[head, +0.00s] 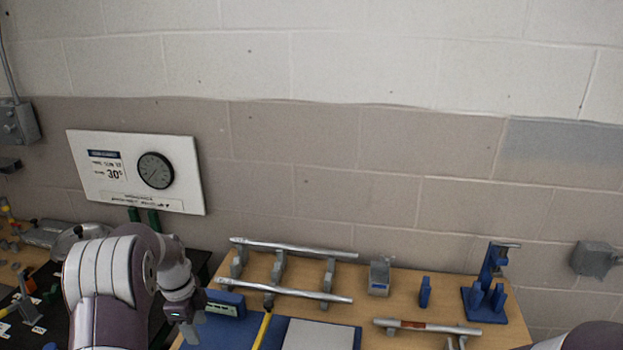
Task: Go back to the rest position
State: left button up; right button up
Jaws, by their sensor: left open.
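My left arm comes in from the lower left and bends down at the wrist. My left gripper (188,330) points down near the left edge of the wooden table (410,283), next to a blue box with a small display (226,303). Its fingers are small and partly cut off at the bottom of the picture, and I see nothing held in it. Part of my right arm shows at the lower right corner; its gripper is out of view.
Silver bars (290,248) lie on a grey rack on the table. A blue mat (252,325), a yellow tool (262,331), a torque tool (425,327) and a blue stand (486,300) are nearby. A gauge board (135,172) stands at the wall. A cluttered dark bench is left.

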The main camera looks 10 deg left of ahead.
pick_arm(q)
jog(key=s+d+r+n, duration=0.2)
jog(key=s+d+n, duration=0.5)
jog(key=s, duration=0.3)
jog(key=s+d+r+n+t+y, duration=0.1)
jog(key=s+d+n, duration=0.6)
jog(key=s+n, duration=0.2)
jog(key=shift+s+r, duration=0.35)
jog(key=shift+s, duration=0.45)
jog(key=shift+w, duration=0.15)
